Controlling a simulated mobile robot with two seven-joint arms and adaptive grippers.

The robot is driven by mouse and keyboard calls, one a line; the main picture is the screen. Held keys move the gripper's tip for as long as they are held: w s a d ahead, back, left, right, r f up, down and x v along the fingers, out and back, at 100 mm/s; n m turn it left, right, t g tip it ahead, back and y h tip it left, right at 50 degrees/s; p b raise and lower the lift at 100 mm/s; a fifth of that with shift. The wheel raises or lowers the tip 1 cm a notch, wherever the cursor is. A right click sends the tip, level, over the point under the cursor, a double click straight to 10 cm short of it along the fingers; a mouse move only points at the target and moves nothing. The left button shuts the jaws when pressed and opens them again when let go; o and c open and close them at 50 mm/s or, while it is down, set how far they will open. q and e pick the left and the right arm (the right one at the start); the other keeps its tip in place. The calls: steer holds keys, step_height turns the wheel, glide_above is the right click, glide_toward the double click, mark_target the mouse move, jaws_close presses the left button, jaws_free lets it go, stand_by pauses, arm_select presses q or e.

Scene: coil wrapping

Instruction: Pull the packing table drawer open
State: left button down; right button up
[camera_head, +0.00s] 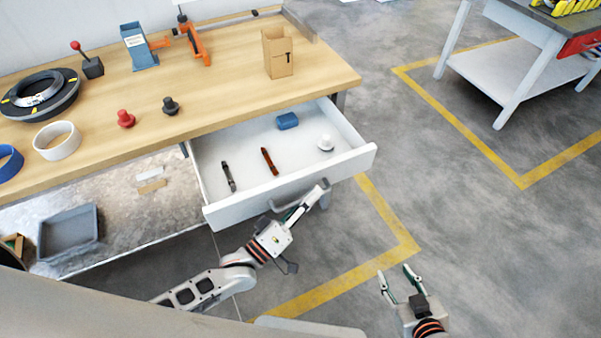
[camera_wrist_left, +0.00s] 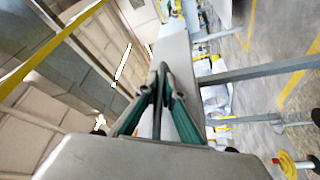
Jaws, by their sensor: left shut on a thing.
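The white packing table drawer (camera_head: 292,190) stands pulled out from under the wooden tabletop (camera_head: 215,75). Inside it lie a blue block (camera_head: 288,121), a white round knob-like item (camera_head: 326,143), a dark tool (camera_head: 228,176) and a red-brown tool (camera_head: 269,161). My left gripper (camera_head: 318,192) is at the drawer front, shut on the grey drawer handle (camera_head: 279,206). My right gripper (camera_head: 398,279) is open and empty over the floor, right of the drawer.
On the tabletop are a cardboard box (camera_head: 277,52), red (camera_head: 125,118) and dark (camera_head: 170,106) knobs, coil rings (camera_head: 40,93) and a blue stand (camera_head: 139,47). A grey tray (camera_head: 68,231) sits on the lower shelf. Floor to the right is clear up to another table (camera_head: 520,62).

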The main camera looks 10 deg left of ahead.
arm_select(q)
steer(key=shift+s+d+p, duration=0.15)
steer(key=shift+s+d, duration=0.4)
steer(key=shift+s, duration=0.3)
steer(key=shift+s+d+p, duration=0.15)
steer(key=shift+s+d, duration=0.4)
steer(key=shift+s, duration=0.3)
steer(key=c, duration=2.4)
jaws_free()
steer(key=shift+c, duration=0.2)
steer(key=v, duration=1.2)
